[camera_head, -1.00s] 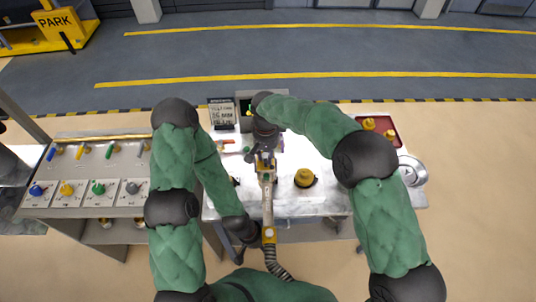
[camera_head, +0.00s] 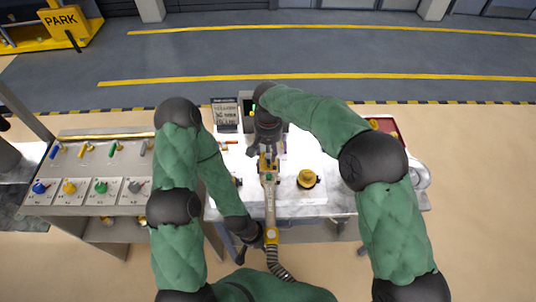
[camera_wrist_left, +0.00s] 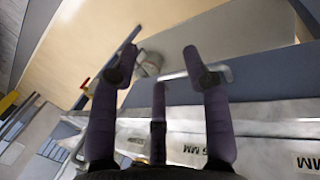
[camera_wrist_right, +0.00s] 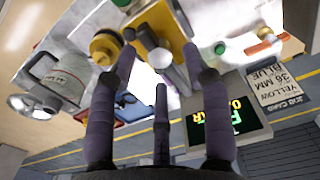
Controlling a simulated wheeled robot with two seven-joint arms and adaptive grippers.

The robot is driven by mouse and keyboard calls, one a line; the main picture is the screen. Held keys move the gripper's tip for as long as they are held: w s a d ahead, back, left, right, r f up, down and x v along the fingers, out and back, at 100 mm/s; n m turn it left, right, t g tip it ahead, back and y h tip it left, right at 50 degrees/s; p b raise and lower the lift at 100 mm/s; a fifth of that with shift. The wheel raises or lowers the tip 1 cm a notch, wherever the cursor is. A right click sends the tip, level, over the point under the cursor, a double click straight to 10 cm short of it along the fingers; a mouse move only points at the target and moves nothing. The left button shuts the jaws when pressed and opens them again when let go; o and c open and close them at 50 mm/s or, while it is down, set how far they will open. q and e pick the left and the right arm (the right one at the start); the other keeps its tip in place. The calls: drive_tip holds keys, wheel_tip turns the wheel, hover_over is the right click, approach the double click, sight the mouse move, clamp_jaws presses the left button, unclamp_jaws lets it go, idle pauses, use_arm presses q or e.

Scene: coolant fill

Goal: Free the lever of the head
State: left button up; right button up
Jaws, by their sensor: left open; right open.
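The coolant head (camera_head: 269,181) with its yellow parts lies on the pale worktop, with a ribbed hose (camera_head: 278,264) running from its near end. My right gripper (camera_head: 268,151) is open at the far end of the head. In the right wrist view the head's yellow block (camera_wrist_right: 152,35) and a short silver cylinder lie just beyond and between the open fingers, without clear contact. I cannot tell which part is the lever. My left gripper (camera_wrist_left: 160,52) is open, low at the near edge of the worktop beside the hose end; nothing shows held between its fingers.
A yellow cap (camera_head: 308,179) stands right of the head. A display with green characters (camera_wrist_right: 222,118) and a printed sign (camera_head: 225,115) stand at the back. A red tray (camera_head: 385,125) is at the back right. A bench with coloured knobs (camera_head: 70,187) is at left.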

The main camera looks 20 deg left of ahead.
sight(268, 155)
wheel_tip(268, 155, up, 8)
drive_tip(key=shift+r, duration=0.25)
idle(0.5)
